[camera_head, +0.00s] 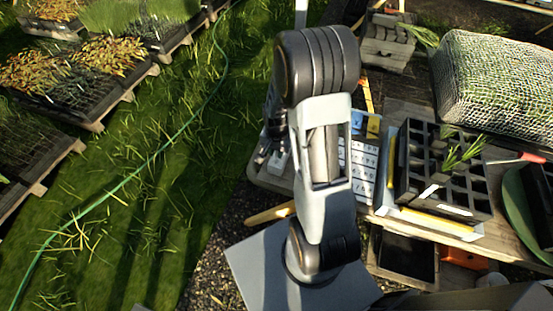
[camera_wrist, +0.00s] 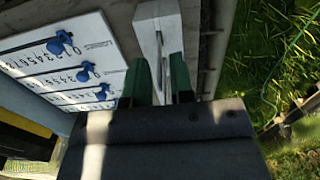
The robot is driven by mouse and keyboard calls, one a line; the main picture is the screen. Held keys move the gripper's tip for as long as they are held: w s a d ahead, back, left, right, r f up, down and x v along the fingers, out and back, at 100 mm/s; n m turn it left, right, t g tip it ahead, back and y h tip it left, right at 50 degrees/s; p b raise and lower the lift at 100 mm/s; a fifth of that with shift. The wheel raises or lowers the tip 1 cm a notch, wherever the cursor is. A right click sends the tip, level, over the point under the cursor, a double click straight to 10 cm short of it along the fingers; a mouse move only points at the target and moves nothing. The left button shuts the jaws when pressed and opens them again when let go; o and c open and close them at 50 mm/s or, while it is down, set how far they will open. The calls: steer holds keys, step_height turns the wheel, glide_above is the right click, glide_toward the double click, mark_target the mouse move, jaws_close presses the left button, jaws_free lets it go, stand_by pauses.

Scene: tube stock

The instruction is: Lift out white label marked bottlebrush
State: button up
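In the wrist view the two green-and-dark fingers of my gripper (camera_wrist: 161,80) stand apart. A white piece (camera_wrist: 158,18) lies ahead of and between them, with a thin pale upright part running down into the gap; I cannot tell whether the fingers touch it. In the head view my gripper (camera_head: 266,147) is at the table's left end, partly hidden behind my arm. White labels (camera_head: 430,191) show in the black cell tray (camera_head: 399,180) to the right. No wording is readable, so I cannot tell which is marked bottlebrush.
A white board (camera_head: 361,168) with printed rows lies between my arm and the tray; blue pegs (camera_wrist: 60,42) show on it in the wrist view. A netted mound (camera_head: 495,80) stands behind the tray. Grass and a green hose (camera_head: 150,160) lie left of the table.

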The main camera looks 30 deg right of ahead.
jaws_close()
stand_by(0.3)
